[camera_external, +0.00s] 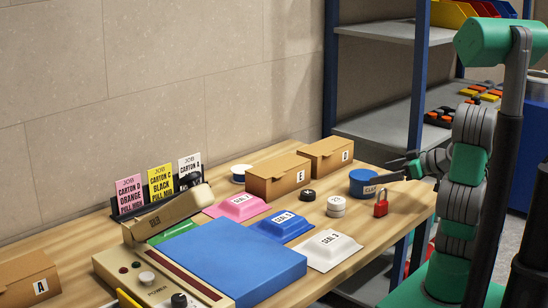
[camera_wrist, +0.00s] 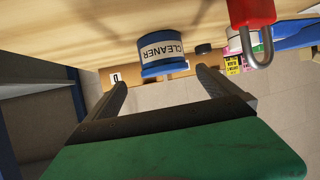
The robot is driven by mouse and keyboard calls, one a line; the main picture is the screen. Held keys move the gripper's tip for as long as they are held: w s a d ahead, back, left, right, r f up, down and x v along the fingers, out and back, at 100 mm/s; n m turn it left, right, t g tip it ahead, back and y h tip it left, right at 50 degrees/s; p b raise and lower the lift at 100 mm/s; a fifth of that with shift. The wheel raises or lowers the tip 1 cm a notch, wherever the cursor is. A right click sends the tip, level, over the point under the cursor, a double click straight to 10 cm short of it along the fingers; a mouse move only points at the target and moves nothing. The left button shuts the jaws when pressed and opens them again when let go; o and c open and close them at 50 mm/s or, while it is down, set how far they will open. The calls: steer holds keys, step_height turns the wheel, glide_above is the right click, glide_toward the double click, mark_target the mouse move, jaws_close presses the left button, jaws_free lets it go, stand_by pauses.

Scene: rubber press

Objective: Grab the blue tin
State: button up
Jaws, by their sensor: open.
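The blue tin (camera_external: 361,183), with a white label, stands upright on the right part of the wooden table. In the wrist view the tin (camera_wrist: 162,69) appears upside down, and its label reads CLEANER. My gripper (camera_external: 392,174) is open at the right side of the tin, with its fingers pointing toward it. In the wrist view the two fingers of my gripper (camera_wrist: 161,80) lie apart and empty. The tin shows ahead of the gap between them, roughly centred. I cannot tell the exact distance from fingertips to tin.
A red padlock (camera_external: 381,207) stands close beside the tin, near the fingers; the padlock (camera_wrist: 252,25) also shows in the wrist view. White discs (camera_external: 336,207) and a black knob (camera_external: 308,195) are to the left. Cartons (camera_external: 325,155) stand behind. A shelf rack (camera_external: 385,130) rises beyond the table.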

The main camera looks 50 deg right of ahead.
mark_target(363, 178)
steer(key=x, duration=0.5)
steer(key=p+x, duration=0.1)
steer(key=x, duration=0.2)
steer(key=shift+s+a+f, duration=0.1)
steer(key=shift+s+a, duration=0.1)
steer(key=shift+a, duration=0.15)
steer(key=c, duration=2)
